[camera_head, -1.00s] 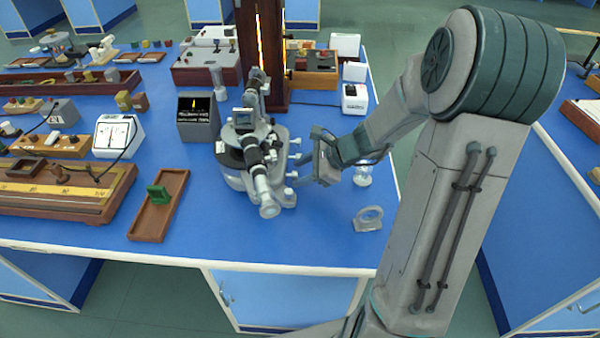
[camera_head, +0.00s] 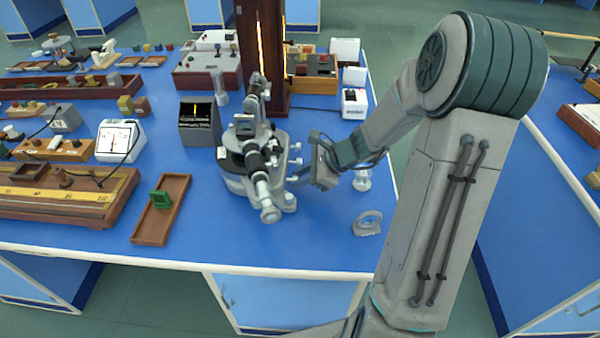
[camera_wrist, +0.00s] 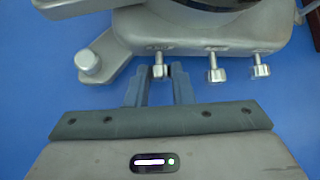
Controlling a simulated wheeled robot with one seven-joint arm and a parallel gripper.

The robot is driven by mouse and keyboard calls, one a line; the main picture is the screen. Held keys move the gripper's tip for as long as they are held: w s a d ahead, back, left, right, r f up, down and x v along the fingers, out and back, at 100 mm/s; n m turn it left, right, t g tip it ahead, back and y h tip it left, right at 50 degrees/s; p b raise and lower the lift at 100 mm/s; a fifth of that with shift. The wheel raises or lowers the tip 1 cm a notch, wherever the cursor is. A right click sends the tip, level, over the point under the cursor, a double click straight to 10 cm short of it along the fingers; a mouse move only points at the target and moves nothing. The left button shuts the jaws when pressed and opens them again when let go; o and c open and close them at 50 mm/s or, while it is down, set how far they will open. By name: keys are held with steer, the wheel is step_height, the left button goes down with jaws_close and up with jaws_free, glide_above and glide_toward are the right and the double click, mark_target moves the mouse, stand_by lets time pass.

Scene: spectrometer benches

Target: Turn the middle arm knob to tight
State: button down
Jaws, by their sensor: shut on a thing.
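The spectrometer (camera_head: 240,165) stands on the blue bench, with silver knobs on the right side of its base. My gripper (camera_head: 300,177) reaches it from the right. In the wrist view, three small silver knobs stick out in a row from the grey base (camera_wrist: 190,30): a left one (camera_wrist: 158,71), a middle one (camera_wrist: 212,74) and a right one (camera_wrist: 261,70). My gripper (camera_wrist: 161,72) is shut on the left knob of this row, its fingers on either side. A larger round silver knob (camera_wrist: 89,64) is further left. The small labels above the knobs are not legible.
A glass-and-metal lamp-like piece (camera_head: 362,181) and a ring-shaped holder (camera_head: 367,223) stand close to my gripper on the right. A wooden tray (camera_head: 162,210) lies left of the spectrometer.

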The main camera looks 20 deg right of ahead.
steer(key=g+p, duration=0.1)
steer(key=p, duration=0.1)
steer(key=r+m+p, duration=0.1)
steer(key=p, duration=0.2)
steer(key=shift+w+g+y+p, duration=0.25)
steer(key=shift+g+y+p, duration=0.05)
steer(key=shift+g, duration=0.1)
steer(key=g+p, duration=0.1)
steer(key=p, duration=0.1)
steer(key=m+g+p, duration=0.1)
steer(key=p, duration=0.2)
steer(key=shift+w+d+f+y, duration=0.15)
steer(key=shift+w+y, duration=0.1)
steer(key=shift+y, duration=0.15)
steer(key=shift+w+f+m+g+y+p, duration=0.25)
steer(key=shift+m+g+p, duration=0.3)
steer(key=shift+p, duration=0.4)
steer(key=m+g, duration=0.1)
steer(key=m+g+y, duration=0.1)
steer(key=g, duration=0.1)
steer(key=shift+w+d+f+y+p, duration=0.15)
steer(key=shift+w+f+y+p, duration=0.1)
steer(key=shift+f+p, duration=0.15)
steer(key=shift+f+m+g+y+b, duration=0.1)
steer(key=shift+m+g+y+b, duration=0.35)
steer(key=shift+m+g+y, duration=0.25)
steer(key=shift+w+g, duration=0.1)
steer(key=shift+g, duration=0.15)
steer(key=c, duration=1.3)
jaws_free()
